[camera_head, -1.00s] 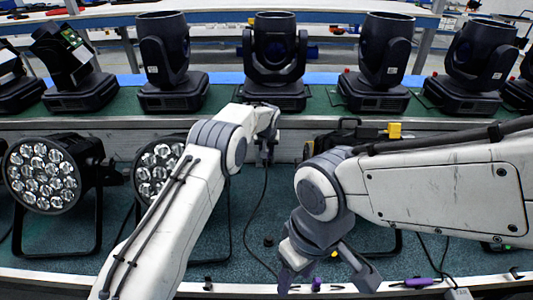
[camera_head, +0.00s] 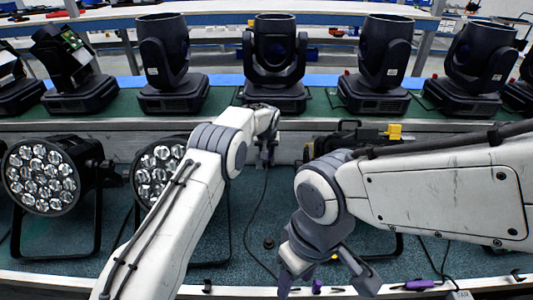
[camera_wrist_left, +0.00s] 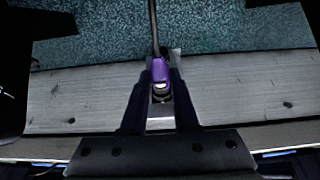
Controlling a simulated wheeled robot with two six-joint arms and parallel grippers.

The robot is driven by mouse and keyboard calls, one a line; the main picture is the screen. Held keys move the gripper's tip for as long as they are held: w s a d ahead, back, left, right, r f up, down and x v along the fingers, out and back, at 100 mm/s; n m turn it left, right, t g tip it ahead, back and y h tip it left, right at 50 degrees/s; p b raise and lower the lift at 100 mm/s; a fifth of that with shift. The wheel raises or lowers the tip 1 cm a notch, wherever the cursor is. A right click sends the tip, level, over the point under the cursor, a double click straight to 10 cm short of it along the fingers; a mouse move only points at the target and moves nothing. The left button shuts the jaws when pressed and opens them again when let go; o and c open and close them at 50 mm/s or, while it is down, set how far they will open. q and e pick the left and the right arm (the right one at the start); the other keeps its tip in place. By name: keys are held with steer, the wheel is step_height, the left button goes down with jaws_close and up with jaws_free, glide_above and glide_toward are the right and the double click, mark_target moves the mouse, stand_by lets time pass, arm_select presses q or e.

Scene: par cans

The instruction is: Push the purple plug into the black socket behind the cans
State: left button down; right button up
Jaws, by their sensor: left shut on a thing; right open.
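The purple plug (camera_wrist_left: 160,70) is between the fingers of my left gripper (camera_wrist_left: 159,88), which is shut on it. A dark cable runs from the plug away over the teal mat, and its bright metal end points at the grey ledge. In the head view my left gripper (camera_head: 268,152) is at the rail behind the cans; the plug cannot be made out there. The black socket cannot be made out, so I cannot tell whether the plug touches it. Par cans (camera_head: 45,178) and (camera_head: 158,172) stand at the left. My right gripper (camera_head: 322,280) is open and empty near the front edge.
Several moving-head lights (camera_head: 275,62) stand in a row on the shelf behind. A dark fixture with a yellow part (camera_head: 394,131) is partly behind my right arm. Another purple connector (camera_head: 420,285) lies at the front right. The cable (camera_head: 249,215) crosses the teal floor between my arms.

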arm_select(q)
steer(key=shift+w, duration=0.3)
stand_by(0.6)
arm_select(e)
steer(key=shift+f, duration=0.2)
stand_by(0.9)
arm_select(q)
steer(key=shift+w, duration=0.7)
arm_select(e)
steer(key=shift+w+d, duration=0.25)
steer(key=shift+d, duration=0.25)
arm_select(q)
steer(key=c, duration=0.6)
jaws_free()
